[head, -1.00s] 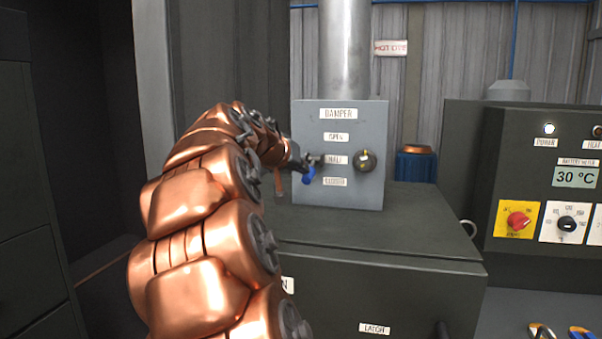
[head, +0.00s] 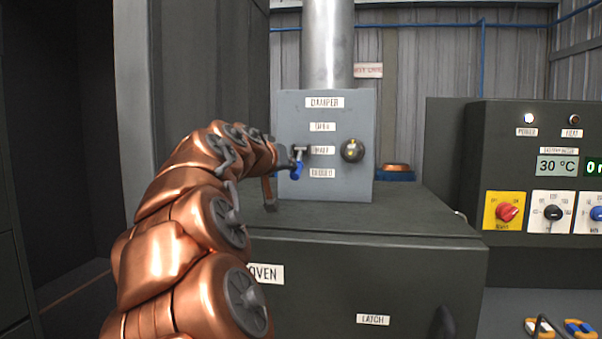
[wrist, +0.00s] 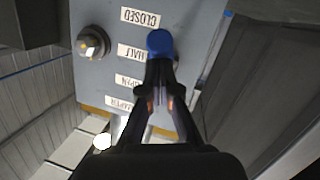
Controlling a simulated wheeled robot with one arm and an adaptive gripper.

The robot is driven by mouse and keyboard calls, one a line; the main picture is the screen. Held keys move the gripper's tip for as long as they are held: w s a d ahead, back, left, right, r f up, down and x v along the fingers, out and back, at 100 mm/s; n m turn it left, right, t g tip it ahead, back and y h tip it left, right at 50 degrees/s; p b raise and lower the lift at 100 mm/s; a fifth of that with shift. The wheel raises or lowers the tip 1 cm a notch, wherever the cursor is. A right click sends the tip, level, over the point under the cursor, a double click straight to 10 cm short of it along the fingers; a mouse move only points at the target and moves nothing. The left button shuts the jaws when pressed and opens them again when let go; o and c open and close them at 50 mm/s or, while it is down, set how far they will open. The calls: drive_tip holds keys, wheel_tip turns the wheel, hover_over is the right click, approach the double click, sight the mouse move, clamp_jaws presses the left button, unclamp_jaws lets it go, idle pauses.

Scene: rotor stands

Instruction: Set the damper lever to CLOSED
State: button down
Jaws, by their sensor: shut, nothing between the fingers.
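The grey damper panel (head: 288,120) carries labels that read from top to bottom DAMPER, OPEN, HALF and CLOSED. The damper lever, with a blue tip (head: 297,171), is left of the labels; its tip appears between HALF and CLOSED in the head view. My gripper (head: 287,169) is shut at the blue tip, coming from the left. In the wrist view the panel is upside down, and the blue tip (wrist: 160,42) shows just beyond my closed fingertips (wrist: 157,66). Contact is likely, but I cannot tell for sure. My fingers hide part of the lever.
The panel stands on the oven (head: 380,265). A control box (head: 510,150) with dials is at right. Blue-and-yellow handled tools (head: 560,327) lie lower right.

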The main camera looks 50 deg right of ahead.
idle(0.4)
drive_tip(key=s+a+r, duration=0.1)
drive_tip(key=a+r, duration=0.1)
drive_tip(key=a, duration=0.3)
drive_tip(key=s+a+r+b, duration=0.1)
drive_tip(key=a+r, duration=0.2)
drive_tip(key=a, duration=0.3)
drive_tip(key=shift+s+a+r, duration=0.25)
drive_tip(key=shift+s+a, duration=0.05)
drive_tip(key=shift+s, duration=0.05)
